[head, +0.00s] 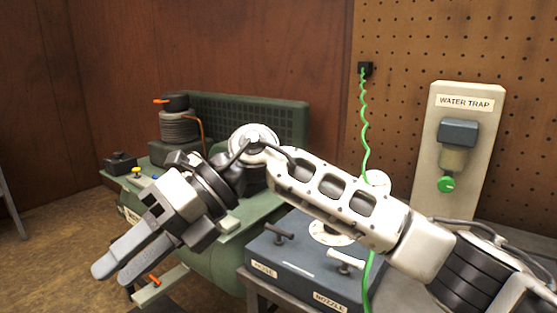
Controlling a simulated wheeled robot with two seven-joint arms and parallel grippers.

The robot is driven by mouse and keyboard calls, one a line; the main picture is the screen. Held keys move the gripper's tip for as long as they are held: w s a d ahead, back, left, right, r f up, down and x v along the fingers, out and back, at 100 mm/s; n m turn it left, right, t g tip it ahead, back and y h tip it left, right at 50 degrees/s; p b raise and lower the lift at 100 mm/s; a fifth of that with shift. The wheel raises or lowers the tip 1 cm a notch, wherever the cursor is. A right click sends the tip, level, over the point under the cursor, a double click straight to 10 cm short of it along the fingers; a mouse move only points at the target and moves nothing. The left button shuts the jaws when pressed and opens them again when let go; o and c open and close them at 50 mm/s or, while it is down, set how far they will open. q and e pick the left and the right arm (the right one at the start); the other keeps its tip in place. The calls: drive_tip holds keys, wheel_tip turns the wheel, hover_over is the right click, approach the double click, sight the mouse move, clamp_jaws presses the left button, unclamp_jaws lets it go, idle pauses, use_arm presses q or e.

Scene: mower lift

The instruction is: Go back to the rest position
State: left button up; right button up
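My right arm (330,195) comes in from the lower right and reaches across the picture to the left. My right gripper (118,275) is at the lower left, pointing down and left. Its two grey fingers are apart with a narrow gap between them, and I see nothing held there. It hangs in front of the green compressor (205,250), whose front is partly hidden by the gripper and wrist. My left gripper is not in view.
A dark box (290,262) with nozzle labels and T-handles sits on a grey bench below my forearm. A green coiled hose (364,125) hangs from the pegboard (400,40). A water trap panel (458,150) stands at right.

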drive_tip(key=w+d+f+m+t+y, duration=0.2)
drive_tip(key=w+d+m+t+y, duration=0.3)
drive_tip(key=m+t, duration=0.7)
drive_tip(key=w+d+f+m+t+y, duration=0.1)
drive_tip(key=w+d+m+t+y, duration=0.25)
drive_tip(key=m+t+y, duration=0.8)
drive_tip(key=d+f+m+t+h, duration=0.3)
drive_tip(key=d+f+m+h, duration=0.6)
drive_tip(key=m+h, duration=0.5)
drive_tip(key=s+d+f+m+g+h, duration=0.2)
drive_tip(key=s+d+f+m+h, duration=0.1)
drive_tip(key=f, duration=0.4)
drive_tip(key=s+d+f+m+g+h, duration=0.3)
drive_tip(key=s+d+f, duration=0.2)
drive_tip(key=s+f, duration=0.2)
drive_tip(key=s+d+f+m+g+h, duration=0.3)
drive_tip(key=s+d+f, duration=0.1)
drive_tip(key=f, duration=0.5)
drive_tip(key=shift+s+d, duration=0.35)
drive_tip(key=shift+s, duration=0.05)
drive_tip(key=shift+a+g, duration=0.1)
drive_tip(key=shift+g, duration=0.15)
